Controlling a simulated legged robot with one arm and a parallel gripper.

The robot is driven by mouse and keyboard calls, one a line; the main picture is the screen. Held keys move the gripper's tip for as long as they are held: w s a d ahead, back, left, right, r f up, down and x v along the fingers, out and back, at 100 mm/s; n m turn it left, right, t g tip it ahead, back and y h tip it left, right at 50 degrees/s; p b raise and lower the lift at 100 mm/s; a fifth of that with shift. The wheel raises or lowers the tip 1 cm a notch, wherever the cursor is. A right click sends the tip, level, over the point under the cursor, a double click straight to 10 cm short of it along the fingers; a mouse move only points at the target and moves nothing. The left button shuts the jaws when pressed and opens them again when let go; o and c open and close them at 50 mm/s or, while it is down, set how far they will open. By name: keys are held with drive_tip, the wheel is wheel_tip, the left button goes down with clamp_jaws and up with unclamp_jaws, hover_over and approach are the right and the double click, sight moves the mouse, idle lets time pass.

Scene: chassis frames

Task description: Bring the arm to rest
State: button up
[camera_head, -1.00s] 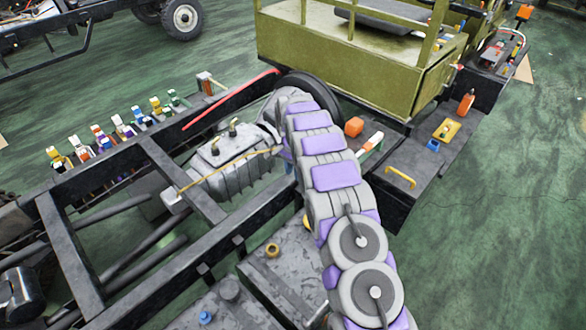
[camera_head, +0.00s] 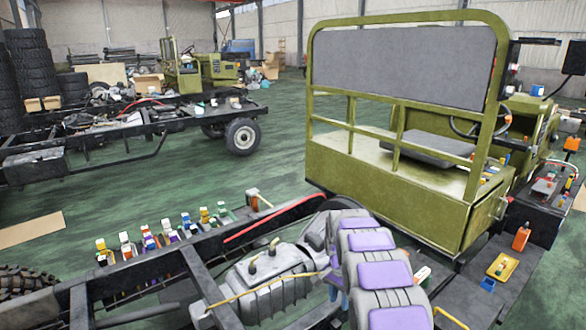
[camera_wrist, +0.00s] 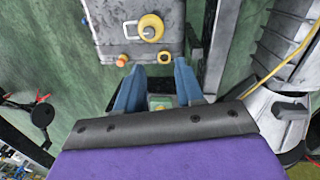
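My arm, grey with purple pads, runs up from the bottom edge of the head view over the black chassis frame (camera_head: 205,275). Its far end lies by the grey engine block (camera_head: 265,285), and the gripper is not clearly visible there. In the wrist view my gripper (camera_wrist: 157,70) shows two blue fingers standing apart. No object is clearly held between their tips. A small greenish patch shows low between the fingers, and I cannot tell what it is. Beyond the fingertips is a grey box-like part (camera_wrist: 130,35) with a yellow ring cap (camera_wrist: 151,27).
An olive cab frame (camera_head: 385,185) with a grey back panel stands at the right. Several small coloured items line the chassis rail (camera_head: 150,268). An orange bottle (camera_head: 521,236) and a yellow tray (camera_head: 502,266) are at the right. Green floor (camera_head: 100,205) is open at the left.

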drive_tip(key=s+r+n, duration=0.2)
drive_tip(key=s+r, duration=0.5)
drive_tip(key=s, duration=0.4)
drive_tip(key=s+r+n, duration=0.2)
drive_tip(key=s+r, duration=0.6)
drive_tip(key=s, duration=0.2)
drive_tip(key=s+n+g, duration=0.1)
drive_tip(key=s+n, duration=0.4)
drive_tip(key=s, duration=2.2)
drive_tip(key=shift+s+a+r+y, duration=0.2)
drive_tip(key=shift+s+a+y, duration=0.05)
drive_tip(key=shift+s+y, duration=0.05)
drive_tip(key=shift+o, duration=0.3)
